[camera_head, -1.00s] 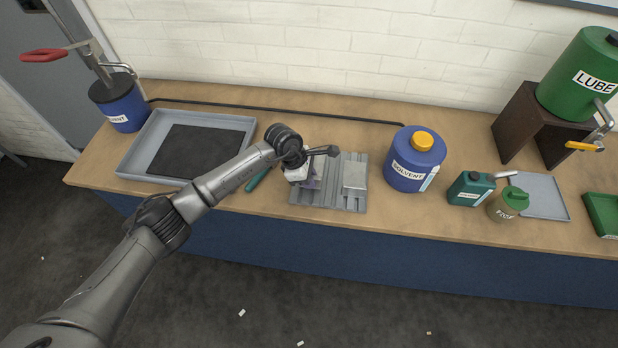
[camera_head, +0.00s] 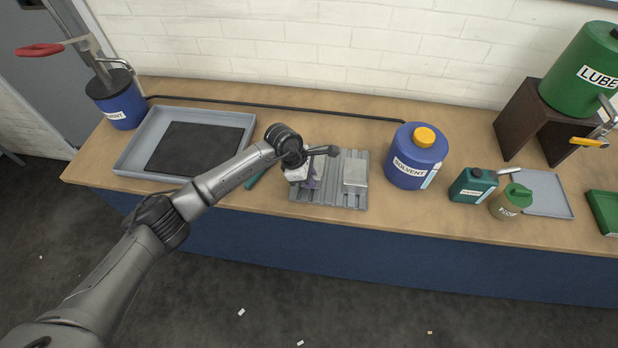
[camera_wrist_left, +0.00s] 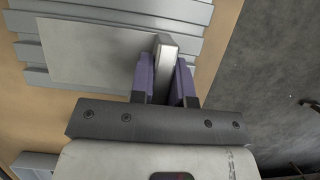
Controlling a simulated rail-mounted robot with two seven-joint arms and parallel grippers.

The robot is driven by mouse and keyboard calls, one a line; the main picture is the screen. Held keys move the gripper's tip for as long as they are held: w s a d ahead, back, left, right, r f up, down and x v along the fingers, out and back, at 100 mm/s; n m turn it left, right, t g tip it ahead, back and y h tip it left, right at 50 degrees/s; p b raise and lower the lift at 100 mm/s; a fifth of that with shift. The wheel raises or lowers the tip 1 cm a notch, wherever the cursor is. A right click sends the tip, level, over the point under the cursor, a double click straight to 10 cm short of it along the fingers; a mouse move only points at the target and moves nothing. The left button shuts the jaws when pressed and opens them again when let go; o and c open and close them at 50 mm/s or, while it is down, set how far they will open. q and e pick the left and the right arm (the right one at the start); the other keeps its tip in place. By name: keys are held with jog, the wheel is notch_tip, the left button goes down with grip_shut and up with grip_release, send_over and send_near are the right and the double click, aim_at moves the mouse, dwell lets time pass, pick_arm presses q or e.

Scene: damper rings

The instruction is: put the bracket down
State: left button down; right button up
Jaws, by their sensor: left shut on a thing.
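The bracket (camera_wrist_left: 95,50) is a light grey metal plate with a raised flange along one side. It also shows in the head view (camera_head: 355,173), over the ribbed grey base (camera_head: 330,201), just right of my left gripper (camera_head: 314,183). In the left wrist view my left gripper (camera_wrist_left: 168,82) has its two purple fingers on either side of the flange, shut on it. The plate lies flat over the ribs; I cannot tell whether it fully touches them. My right gripper is not in view.
A grey tray with a dark mat (camera_head: 195,150) lies left of my arm. A teal tool (camera_head: 255,179) lies partly behind the arm. A blue solvent jug (camera_head: 415,160) stands to the right, then a green can (camera_head: 472,186) and a flux pot (camera_head: 510,200). The bench's front edge is close.

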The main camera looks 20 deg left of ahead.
pick_arm(q)
jog(key=shift+f, duration=0.2)
jog(key=c, duration=1.1)
grip_release()
jog(key=shift+o, duration=0.5)
jog(key=shift+a+r, duration=0.2)
jog(key=shift+r, duration=0.3)
jog(key=v, duration=1.2)
jog(key=shift+a+r, duration=0.25)
jog(key=shift+r, duration=0.05)
jog(key=shift+s, duration=0.1)
jog(key=shift+c, duration=0.2)
